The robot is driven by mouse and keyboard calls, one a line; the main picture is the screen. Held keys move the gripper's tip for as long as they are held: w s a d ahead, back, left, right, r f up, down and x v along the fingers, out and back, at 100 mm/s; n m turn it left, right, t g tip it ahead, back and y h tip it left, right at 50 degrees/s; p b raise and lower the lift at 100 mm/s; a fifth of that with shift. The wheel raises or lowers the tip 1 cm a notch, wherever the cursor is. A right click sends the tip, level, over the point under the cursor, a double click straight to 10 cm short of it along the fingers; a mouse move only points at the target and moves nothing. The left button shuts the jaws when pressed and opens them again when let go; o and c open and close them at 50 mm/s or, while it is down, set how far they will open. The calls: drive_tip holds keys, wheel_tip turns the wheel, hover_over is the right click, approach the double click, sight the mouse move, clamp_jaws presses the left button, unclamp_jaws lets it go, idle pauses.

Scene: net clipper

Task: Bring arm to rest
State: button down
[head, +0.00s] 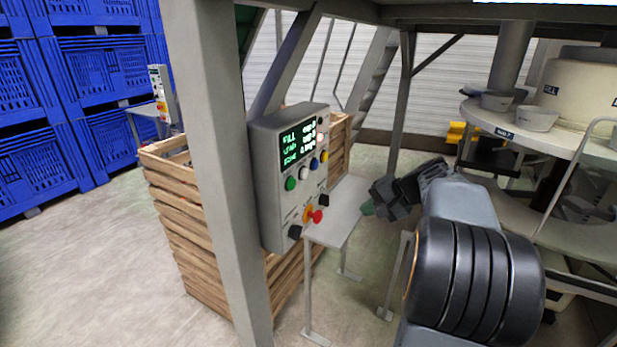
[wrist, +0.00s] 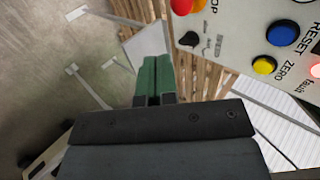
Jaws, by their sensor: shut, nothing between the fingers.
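My gripper (wrist: 152,82) shows in the wrist view with its two green fingers together and nothing between them. In the head view my gripper (head: 368,208) is partly hidden by my dark wrist, to the right of the control panel. The grey control panel (head: 267,177) stands on a post, with a lit green-text screen and several coloured buttons. In the wrist view the panel (wrist: 238,22) fills the upper right, turned on its side, apart from the fingers. My arm is bent, with its large black joint at the lower right of the head view.
A wooden slatted crate (head: 190,225) stands behind a grey steel post (head: 218,150). A small grey bench (head: 340,215) is beside the panel. A round platform with bowls (head: 535,118) is at the right. Blue crates (head: 60,100) are stacked at the far left. The left floor is clear.

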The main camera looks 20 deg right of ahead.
drive_tip(key=s+a+f+g+h, duration=0.2)
drive_tip(key=s+f+g+h, duration=0.1)
drive_tip(key=s+f, duration=0.3)
drive_tip(key=s+a+f+n+h, duration=0.1)
drive_tip(key=s+a+n, duration=0.3)
drive_tip(key=a, duration=0.5)
drive_tip(key=s+a+f+n+h, duration=0.1)
drive_tip(key=s+a+n, duration=0.3)
drive_tip(key=a, duration=0.5)
drive_tip(key=shift+s+n+h, duration=0.3)
drive_tip(key=shift+n+h, duration=0.2)
drive_tip(key=shift+n, duration=0.6)
